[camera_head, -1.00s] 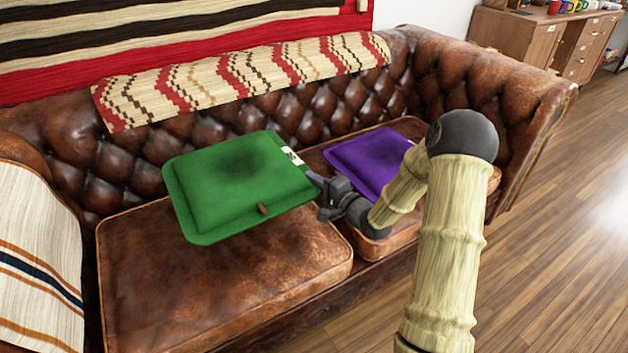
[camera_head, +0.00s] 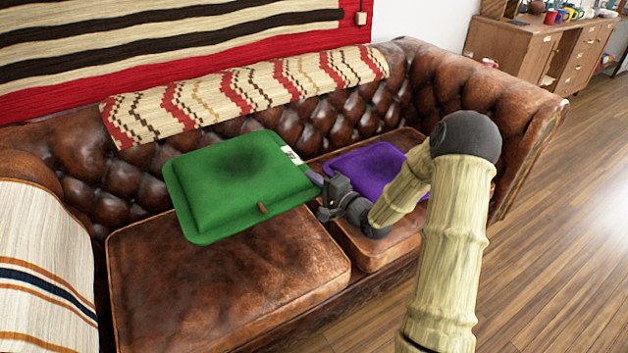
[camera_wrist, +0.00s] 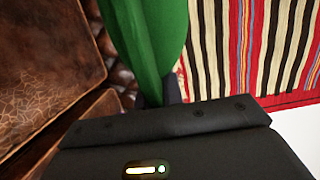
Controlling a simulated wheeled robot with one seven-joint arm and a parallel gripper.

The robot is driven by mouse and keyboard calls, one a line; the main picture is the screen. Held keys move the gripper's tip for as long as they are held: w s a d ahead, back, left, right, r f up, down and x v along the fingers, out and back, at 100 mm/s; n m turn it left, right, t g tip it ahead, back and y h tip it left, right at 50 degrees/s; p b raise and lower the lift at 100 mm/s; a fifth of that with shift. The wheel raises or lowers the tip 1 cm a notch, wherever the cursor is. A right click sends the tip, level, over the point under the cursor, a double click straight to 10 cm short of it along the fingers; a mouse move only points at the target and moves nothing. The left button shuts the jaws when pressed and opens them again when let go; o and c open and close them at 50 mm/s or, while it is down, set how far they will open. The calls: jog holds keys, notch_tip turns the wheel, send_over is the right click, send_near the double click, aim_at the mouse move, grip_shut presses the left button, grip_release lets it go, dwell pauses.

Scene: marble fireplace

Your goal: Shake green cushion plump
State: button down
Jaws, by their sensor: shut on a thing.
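The green cushion (camera_head: 235,185) is held above the left seat of the brown leather sofa, roughly flat and slightly tilted, with a dark patch on its upper face and a white tag at its right corner. My gripper (camera_head: 320,190) is shut on the cushion's right edge. In the wrist view the green cushion (camera_wrist: 150,40) rises edge-on from between the fingers (camera_wrist: 157,95), which are partly hidden behind the dark gripper body.
A purple cushion (camera_head: 362,168) lies on the right seat, behind my arm. A patterned throw (camera_head: 250,95) covers the sofa back, and a striped cloth (camera_head: 40,250) covers the left arm. The left seat (camera_head: 230,285) below the green cushion is clear. Wooden drawers (camera_head: 545,50) stand at the back right.

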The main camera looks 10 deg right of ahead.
jog(key=shift+r, duration=0.1)
notch_tip(320, 180, down, 7)
jog(key=b, duration=0.3)
jog(key=shift+b, duration=0.35)
jog(key=shift+r, duration=0.1)
notch_tip(320, 180, up, 7)
jog(key=p, duration=0.7)
